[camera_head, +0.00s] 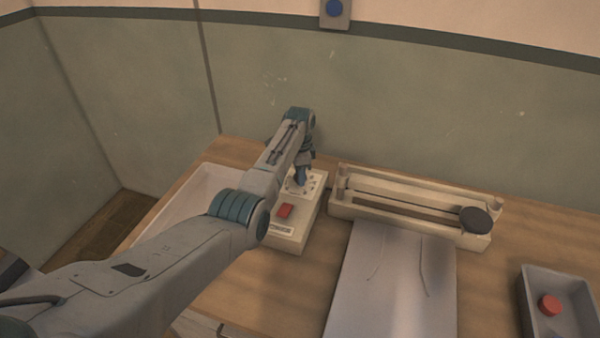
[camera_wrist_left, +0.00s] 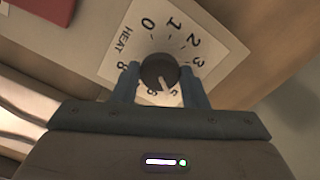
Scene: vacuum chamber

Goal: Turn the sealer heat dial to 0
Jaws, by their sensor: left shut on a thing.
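The heat dial (camera_wrist_left: 158,68) is a dark round knob on a white scale plate (camera_wrist_left: 218,62) marked HEAT, with 0 at the top of the left wrist view. Its white pointer mark points down and slightly right, near what looks like the 5, far from the 0. My left gripper (camera_wrist_left: 160,82) has a finger on each side of the knob and is shut on it. In the head view my left gripper (camera_head: 301,178) reaches down onto the beige control box (camera_head: 298,238) and mostly hides the dial. My right gripper is not in view.
A red switch (camera_head: 284,211) sits on the box near my left arm. Right of it stands the long sealer bar (camera_head: 400,208) with a black round knob (camera_head: 475,220). A grey sheet (camera_head: 390,285), a white tray (camera_head: 180,200) and a grey bin (camera_head: 530,300) are nearby.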

